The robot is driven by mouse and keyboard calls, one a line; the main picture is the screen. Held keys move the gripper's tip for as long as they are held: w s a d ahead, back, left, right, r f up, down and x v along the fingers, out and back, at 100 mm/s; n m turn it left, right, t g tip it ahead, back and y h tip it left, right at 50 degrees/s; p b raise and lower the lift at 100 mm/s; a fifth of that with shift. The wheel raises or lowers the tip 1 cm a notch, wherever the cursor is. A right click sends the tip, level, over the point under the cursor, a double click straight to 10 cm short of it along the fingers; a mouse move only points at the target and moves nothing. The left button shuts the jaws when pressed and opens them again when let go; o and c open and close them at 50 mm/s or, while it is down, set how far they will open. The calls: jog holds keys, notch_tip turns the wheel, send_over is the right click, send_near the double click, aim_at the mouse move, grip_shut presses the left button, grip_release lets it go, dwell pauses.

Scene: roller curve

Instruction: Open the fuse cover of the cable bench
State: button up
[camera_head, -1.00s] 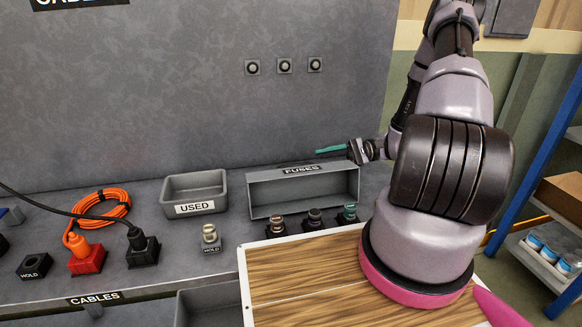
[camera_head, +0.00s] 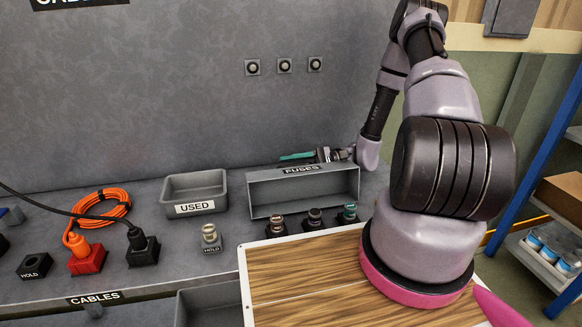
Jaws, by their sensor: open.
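The fuse cover (camera_head: 350,187) is a grey box-shaped piece with the label FUSES (camera_head: 301,170) on its upper edge. It stands on the bench with its hollow side facing me. Several fuse holders are in front of it: one with a reddish fuse (camera_head: 276,228), a dark one (camera_head: 315,219) and a teal one (camera_head: 349,213). My gripper (camera_head: 282,157) shows its teal fingers pointing left, at the upper edge of the cover just above the label. It holds nothing that I can see. I cannot tell whether it touches the cover.
A grey tray marked USED (camera_head: 194,208) is left of the cover. A HOLD socket with a pale fuse (camera_head: 210,236) stands before it. An orange cable coil (camera_head: 103,205) and plugs are further left. Three round fittings (camera_head: 284,65) are on the back panel, a blue shelf (camera_head: 560,150) at right.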

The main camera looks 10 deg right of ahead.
jog(key=shift+c, duration=0.4)
grip_shut()
dwell(1.1)
